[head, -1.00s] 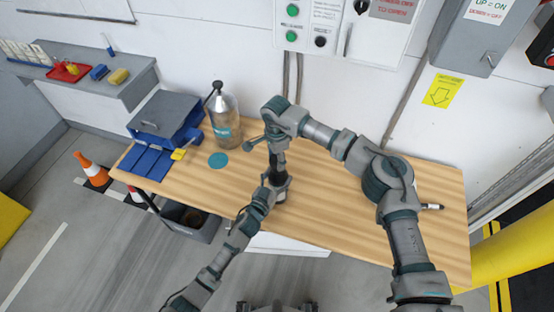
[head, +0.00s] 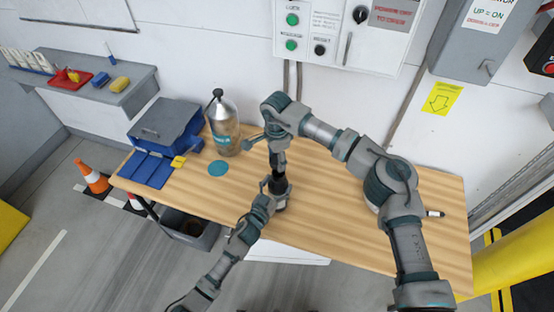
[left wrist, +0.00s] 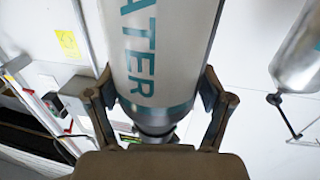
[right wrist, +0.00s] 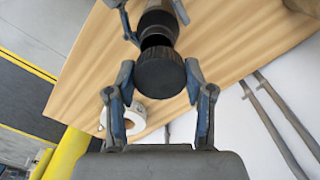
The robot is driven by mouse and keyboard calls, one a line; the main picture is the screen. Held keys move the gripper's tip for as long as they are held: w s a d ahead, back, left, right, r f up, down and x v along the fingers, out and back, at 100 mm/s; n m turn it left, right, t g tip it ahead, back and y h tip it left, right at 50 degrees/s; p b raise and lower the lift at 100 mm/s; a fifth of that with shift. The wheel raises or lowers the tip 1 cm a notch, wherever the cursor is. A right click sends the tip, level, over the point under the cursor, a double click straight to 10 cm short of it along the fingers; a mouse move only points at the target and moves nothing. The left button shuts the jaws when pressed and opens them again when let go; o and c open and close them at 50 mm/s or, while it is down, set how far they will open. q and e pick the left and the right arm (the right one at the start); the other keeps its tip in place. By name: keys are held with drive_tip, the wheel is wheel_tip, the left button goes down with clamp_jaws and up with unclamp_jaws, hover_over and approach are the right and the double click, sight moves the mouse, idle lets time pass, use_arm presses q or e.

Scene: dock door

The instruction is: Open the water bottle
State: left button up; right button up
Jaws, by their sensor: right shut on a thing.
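The water bottle (left wrist: 150,50) is pale with teal lettering and a teal band. In the left wrist view it lies between the fingers of my left gripper (head: 278,187), which is shut on it. Its black ribbed cap (right wrist: 160,72) is between the fingers of my right gripper (head: 278,148), which is shut on it from above. In the right wrist view the dark neck of the bottle (right wrist: 158,22) shows just beyond the cap. I cannot tell whether cap and neck still touch. In the head view my grippers hide most of the bottle.
The front middle is clear.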

use_arm(q)
drive_tip(key=shift+o, duration=0.7)
drive_tip(key=shift+s, duration=0.1)
